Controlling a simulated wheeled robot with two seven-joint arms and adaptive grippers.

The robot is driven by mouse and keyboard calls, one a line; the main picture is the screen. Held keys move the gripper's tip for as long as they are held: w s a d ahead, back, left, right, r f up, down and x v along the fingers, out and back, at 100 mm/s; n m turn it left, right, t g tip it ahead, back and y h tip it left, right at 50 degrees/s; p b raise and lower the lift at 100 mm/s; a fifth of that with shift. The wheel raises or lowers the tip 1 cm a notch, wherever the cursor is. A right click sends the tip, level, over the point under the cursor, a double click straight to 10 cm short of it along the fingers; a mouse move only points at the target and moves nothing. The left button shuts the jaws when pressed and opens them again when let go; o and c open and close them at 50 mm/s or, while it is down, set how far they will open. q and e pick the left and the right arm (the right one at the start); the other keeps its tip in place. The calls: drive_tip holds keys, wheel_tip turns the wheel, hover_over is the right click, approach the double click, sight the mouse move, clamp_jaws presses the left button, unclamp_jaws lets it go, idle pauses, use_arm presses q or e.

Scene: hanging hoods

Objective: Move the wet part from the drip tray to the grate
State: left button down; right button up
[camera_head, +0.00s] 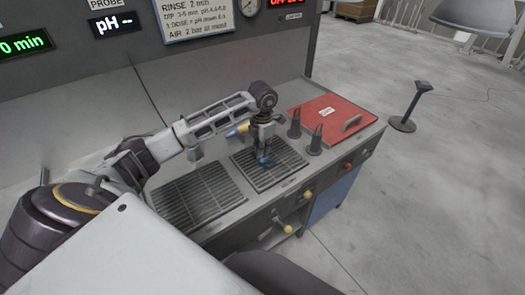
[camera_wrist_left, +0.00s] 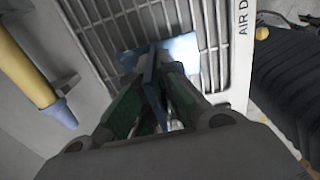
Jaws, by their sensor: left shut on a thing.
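The wet part looks like a blue-grey shiny plate; in the left wrist view the part (camera_wrist_left: 182,50) lies between and just beyond my fingertips, against the bars of a grate (camera_wrist_left: 207,14). In the head view my left gripper (camera_head: 264,158) points down over the middle of the smaller right-hand grate (camera_head: 285,176). It is shut on the part, a small bit of blue at the fingertips; I cannot tell whether the part's underside touches the bars. The larger slotted panel at left, probably the drip tray (camera_head: 200,198), looks empty. My right gripper is out of view.
A yellow-handled tool with a blue tip (camera_head: 237,131) lies behind the grate; it also shows in the wrist view (camera_wrist_left: 25,75). Two dark upright posts (camera_head: 315,140) stand close right of the grate. A red lid with a handle (camera_head: 330,115) is farther right.

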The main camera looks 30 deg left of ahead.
use_arm(q)
drive_tip(key=shift+f, duration=0.6)
drive_tip(key=shift+f, duration=0.1)
drive_tip(key=c, duration=1.6)
unclamp_jaws()
drive_tip(key=shift+c, duration=0.2)
drive_tip(key=shift+r+b, duration=0.4)
drive_tip(key=shift+r, duration=5.7)
